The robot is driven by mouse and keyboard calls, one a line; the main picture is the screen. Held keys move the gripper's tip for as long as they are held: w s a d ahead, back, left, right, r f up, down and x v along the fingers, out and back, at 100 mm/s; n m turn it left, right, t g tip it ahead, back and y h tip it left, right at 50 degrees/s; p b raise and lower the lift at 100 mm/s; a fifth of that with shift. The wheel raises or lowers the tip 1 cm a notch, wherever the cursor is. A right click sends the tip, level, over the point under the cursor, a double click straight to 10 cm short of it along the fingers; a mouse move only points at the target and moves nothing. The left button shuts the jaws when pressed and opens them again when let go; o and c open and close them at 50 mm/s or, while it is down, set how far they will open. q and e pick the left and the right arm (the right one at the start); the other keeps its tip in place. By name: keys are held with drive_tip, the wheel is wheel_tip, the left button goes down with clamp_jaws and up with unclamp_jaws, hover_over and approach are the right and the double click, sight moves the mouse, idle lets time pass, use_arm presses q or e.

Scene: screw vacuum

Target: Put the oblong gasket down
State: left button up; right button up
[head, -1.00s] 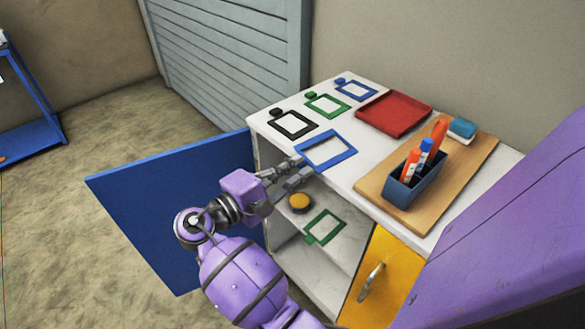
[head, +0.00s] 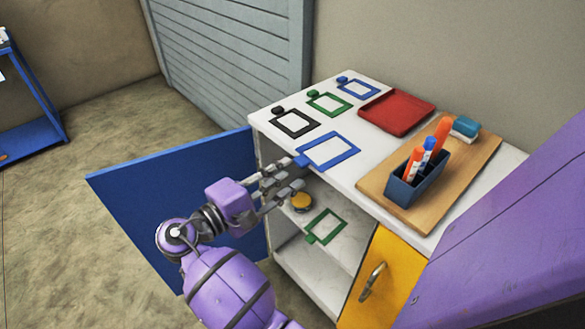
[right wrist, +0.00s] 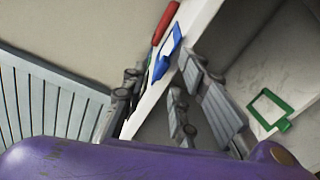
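The oblong gasket, a blue rectangular frame with a tab (head: 341,160), lies on the white cabinet top (head: 362,178) at its front edge, its tab toward my gripper. It also shows in the right wrist view as a blue piece (right wrist: 163,66) between the fingers in the picture. My right gripper (head: 292,177) is open and empty, just in front of the cabinet edge and a little below the gasket, fingers spread and apparently clear of it. My left gripper is not in view.
Black (head: 293,133), green (head: 328,112) and blue (head: 358,98) outlines lie behind the gasket. A red tray (head: 397,112) and a wooden board (head: 440,190) with a marker holder are to the right. A blue door (head: 180,200) stands open left.

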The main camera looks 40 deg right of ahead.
drive_tip(key=a, duration=0.8)
drive_tip(key=shift+s+a+b, duration=0.2)
drive_tip(key=shift+s+b, duration=0.15)
drive_tip(key=shift+b, duration=0.1)
